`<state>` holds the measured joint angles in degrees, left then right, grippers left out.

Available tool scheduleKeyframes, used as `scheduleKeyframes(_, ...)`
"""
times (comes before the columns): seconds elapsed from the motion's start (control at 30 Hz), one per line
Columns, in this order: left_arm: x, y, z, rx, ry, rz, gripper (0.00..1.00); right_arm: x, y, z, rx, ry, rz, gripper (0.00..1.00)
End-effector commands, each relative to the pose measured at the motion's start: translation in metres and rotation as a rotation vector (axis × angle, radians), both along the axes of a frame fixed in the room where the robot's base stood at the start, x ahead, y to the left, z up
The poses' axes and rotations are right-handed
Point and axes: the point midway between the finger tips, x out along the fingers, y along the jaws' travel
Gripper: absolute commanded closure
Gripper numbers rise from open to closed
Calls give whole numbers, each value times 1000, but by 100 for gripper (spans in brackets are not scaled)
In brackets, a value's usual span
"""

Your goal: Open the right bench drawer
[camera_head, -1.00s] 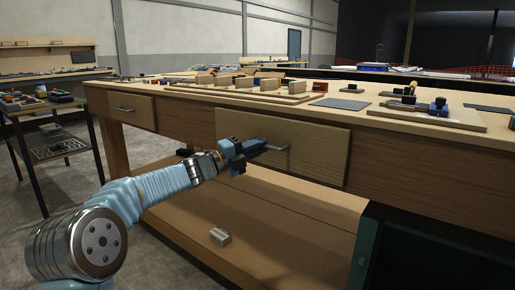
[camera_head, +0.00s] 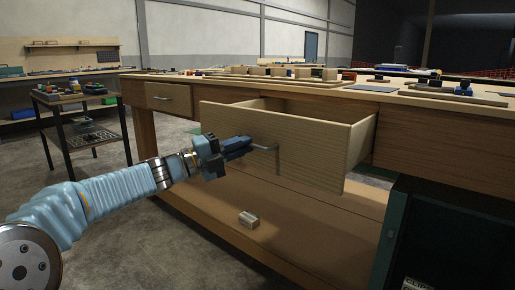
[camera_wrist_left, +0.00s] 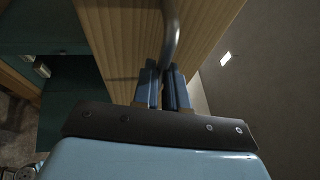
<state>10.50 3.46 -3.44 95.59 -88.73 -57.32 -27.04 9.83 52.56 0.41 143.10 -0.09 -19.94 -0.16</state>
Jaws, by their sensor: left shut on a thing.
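The right bench drawer (camera_head: 315,150) is pulled partway out of the wooden bench. Its side wall and part of its inside show in the head view. My left gripper (camera_head: 247,150) is at the drawer front, shut on the metal drawer handle (camera_head: 277,158). In the left wrist view the two blue fingers (camera_wrist_left: 167,88) close around the handle bar (camera_wrist_left: 171,35), with the wooden drawer front (camera_wrist_left: 120,40) behind. My right gripper is not in view.
The left bench drawer (camera_head: 167,97) is shut. A small metal block (camera_head: 248,220) lies on the bench's lower shelf (camera_head: 300,215). A dark green cabinet (camera_head: 440,240) stands at the lower right. A side cart (camera_head: 85,135) stands at the left.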

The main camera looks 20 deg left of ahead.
Motion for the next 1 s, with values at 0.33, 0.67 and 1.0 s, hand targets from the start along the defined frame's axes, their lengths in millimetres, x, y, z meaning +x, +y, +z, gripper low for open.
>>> scheduleKeyframes(0.33, -35, 13, -2, 1, 4, 0, 100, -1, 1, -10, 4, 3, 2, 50)
scheduleKeyframes(0.67, -37, 14, -1, 1, 4, 0, 100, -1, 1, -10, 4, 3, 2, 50)
scheduleKeyframes(1.0, -37, 14, -1, 1, 2, 0, 63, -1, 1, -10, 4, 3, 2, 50)
